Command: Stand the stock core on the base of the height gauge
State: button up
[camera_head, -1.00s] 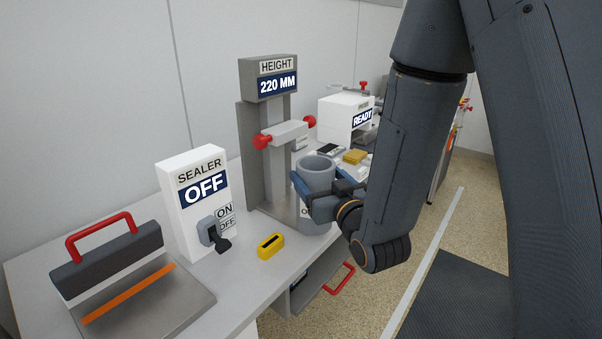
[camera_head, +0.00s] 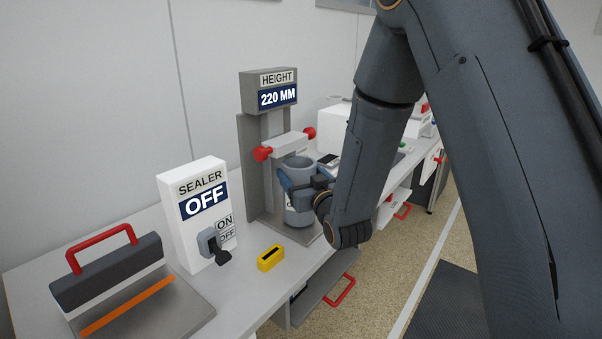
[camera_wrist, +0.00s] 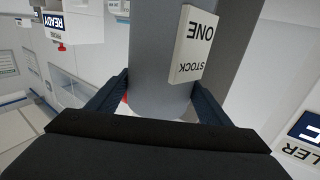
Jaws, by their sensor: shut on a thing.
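The stock core is a grey cylinder (camera_head: 299,206), upright between the fingers of my gripper (camera_head: 303,184). The wrist view shows the core (camera_wrist: 155,60) close up, with a white "STOCK ONE" label that appears upside down. My gripper (camera_wrist: 160,103) is shut on it, one finger on each side. The height gauge (camera_head: 248,165) has a grey column, a red-knobbed slide and a display reading 220 MM. The core's lower end is over or at the gauge base (camera_head: 272,224), in front of the column and below the slide. I cannot tell whether it touches the base.
A sealer box (camera_head: 195,215) reading OFF and a sealer press with a red handle (camera_head: 103,245) stand at the left. A yellow block (camera_head: 270,258) lies near the bench's front edge. An open drawer (camera_head: 318,300) sticks out below.

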jog(key=shift+f, duration=0.2)
jog(key=o, duration=1.8)
jog(key=shift+f, duration=0.1)
jog(key=shift+o, duration=0.2)
